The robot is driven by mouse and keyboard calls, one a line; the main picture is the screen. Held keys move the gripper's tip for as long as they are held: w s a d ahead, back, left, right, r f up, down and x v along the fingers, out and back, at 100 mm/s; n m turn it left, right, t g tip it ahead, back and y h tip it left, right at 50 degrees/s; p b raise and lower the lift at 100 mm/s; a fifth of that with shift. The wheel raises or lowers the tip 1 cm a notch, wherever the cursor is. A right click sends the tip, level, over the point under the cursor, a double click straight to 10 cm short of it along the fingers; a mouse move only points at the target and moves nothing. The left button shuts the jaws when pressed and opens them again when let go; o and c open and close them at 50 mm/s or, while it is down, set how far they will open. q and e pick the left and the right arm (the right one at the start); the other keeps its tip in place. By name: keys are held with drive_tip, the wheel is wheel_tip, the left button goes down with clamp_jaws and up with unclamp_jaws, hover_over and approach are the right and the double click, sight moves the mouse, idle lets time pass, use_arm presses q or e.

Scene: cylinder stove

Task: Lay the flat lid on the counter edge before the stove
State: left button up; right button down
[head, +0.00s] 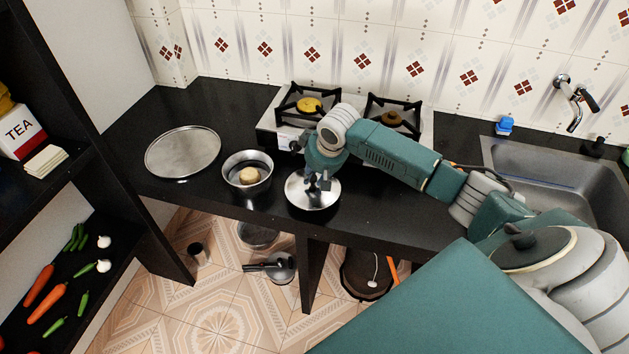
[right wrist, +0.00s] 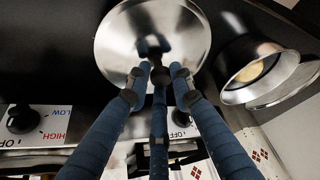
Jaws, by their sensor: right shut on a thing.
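The flat lid (head: 313,199) is a round, shiny silver disc with a dark knob, at the front edge of the black counter (head: 395,212) before the stove (head: 270,126). My right gripper (head: 319,184) is over the lid with its fingers shut around the knob. In the right wrist view, the blue fingers (right wrist: 157,78) close on the knob and the lid (right wrist: 125,40) shows beyond them. I cannot tell whether the lid touches the counter or hangs just above it. My left gripper is not in view.
A steel pot (head: 263,184) with a round tan piece inside stands just left of the lid. A round metal tray (head: 183,153) lies further left. The sink (head: 585,175) is at the right. Counter right of the lid is bare, below my arm.

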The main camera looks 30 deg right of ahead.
sight(315, 181)
wheel_tip(315, 181, down, 2)
drive_tip(key=shift+f, duration=0.4)
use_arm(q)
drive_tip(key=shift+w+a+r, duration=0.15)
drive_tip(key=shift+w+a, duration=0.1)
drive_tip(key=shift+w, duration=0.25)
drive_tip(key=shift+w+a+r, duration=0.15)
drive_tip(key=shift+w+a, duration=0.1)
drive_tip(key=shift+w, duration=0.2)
use_arm(e)
drive_tip(key=shift+f, duration=0.1)
drive_tip(key=c, duration=1.5)
unclamp_jaws()
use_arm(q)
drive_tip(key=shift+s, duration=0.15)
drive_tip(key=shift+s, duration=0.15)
use_arm(e)
drive_tip(key=shift+s+r, duration=0.1)
drive_tip(key=shift+r, duration=0.25)
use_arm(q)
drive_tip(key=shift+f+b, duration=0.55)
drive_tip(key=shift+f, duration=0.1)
use_arm(e)
drive_tip(key=v, duration=1.1)
drive_tip(key=shift+s+r, duration=0.15)
drive_tip(key=shift+r, duration=0.1)
